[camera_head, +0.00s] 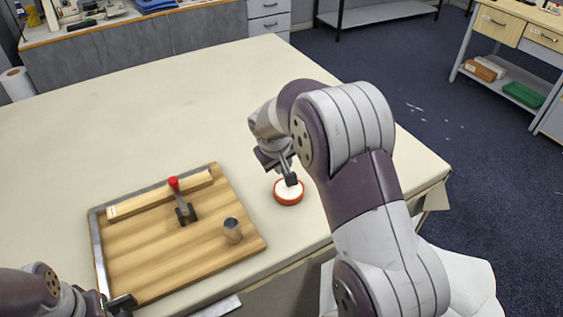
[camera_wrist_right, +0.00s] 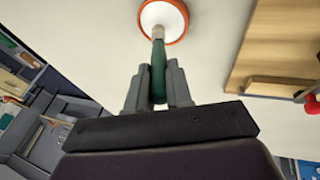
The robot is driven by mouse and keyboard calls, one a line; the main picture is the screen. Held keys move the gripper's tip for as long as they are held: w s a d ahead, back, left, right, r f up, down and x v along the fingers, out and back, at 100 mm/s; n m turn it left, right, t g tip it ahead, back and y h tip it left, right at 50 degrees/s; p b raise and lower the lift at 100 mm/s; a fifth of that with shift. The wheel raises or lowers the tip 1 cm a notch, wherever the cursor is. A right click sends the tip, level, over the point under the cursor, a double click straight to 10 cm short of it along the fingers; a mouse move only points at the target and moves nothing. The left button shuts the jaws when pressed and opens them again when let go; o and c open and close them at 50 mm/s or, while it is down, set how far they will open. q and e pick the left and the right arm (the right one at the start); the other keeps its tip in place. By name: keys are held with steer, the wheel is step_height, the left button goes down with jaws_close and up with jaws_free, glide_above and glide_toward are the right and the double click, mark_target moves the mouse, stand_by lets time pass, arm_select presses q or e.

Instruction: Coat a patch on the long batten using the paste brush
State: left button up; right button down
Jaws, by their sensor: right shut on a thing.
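The long batten (camera_head: 150,198) is a pale wooden strip lying along the far side of a wooden board (camera_head: 150,262). A toggle clamp with a red knob (camera_head: 173,183) stands at it. My right gripper (camera_head: 290,178) is over a round, orange-rimmed dish of white paste (camera_head: 288,197). In the right wrist view the gripper (camera_wrist_right: 157,85) is shut on the green handle of the paste brush (camera_wrist_right: 158,65). The brush's pale end reaches the white paste (camera_wrist_right: 163,14); exact contact is unclear. My left gripper (camera_head: 118,303) is at the bottom left, its jaws unclear.
A grey metal cup (camera_head: 232,230) stands on the board's right part. A metal strip edges the board's left side. The cream tabletop (camera_head: 150,110) is bare beyond the board. The table's right edge (camera_head: 425,187) lies beyond the dish and my right arm.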

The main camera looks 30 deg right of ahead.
steer(key=shift+f+b, duration=0.6)
stand_by(1.4)
steer(key=shift+r, duration=0.1)
step_height(320, 180, up, 7)
steer(key=p, duration=0.5)
steer(key=shift+p, duration=0.4)
